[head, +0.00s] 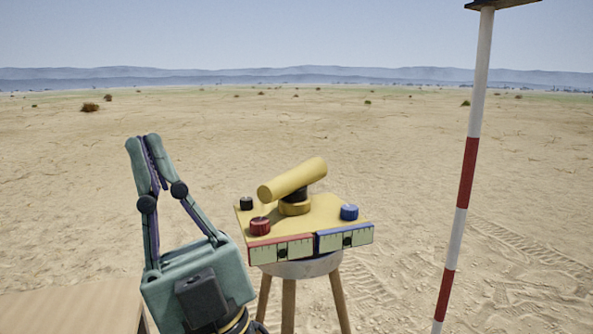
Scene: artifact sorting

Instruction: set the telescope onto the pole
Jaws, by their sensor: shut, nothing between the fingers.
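The yellow telescope (292,180) is a tilted tube on a short dark neck and round yellow base. It sits on a yellow square plate (325,222) that rests on a stool. The red-and-white striped pole (467,172) stands at the right, leaning slightly, with a dark flat piece (500,4) at its top, cut by the frame edge. My gripper (146,140) is left of the telescope, pointing up, its fingers together and empty. It is apart from the telescope and the plate.
The plate bears a black knob (246,203), a red knob (260,226) and a blue knob (349,212), with red and blue scale panels on its front. The stool (288,295) has wooden legs. A wooden surface (75,312) is at lower left. Open sand lies between stool and pole.

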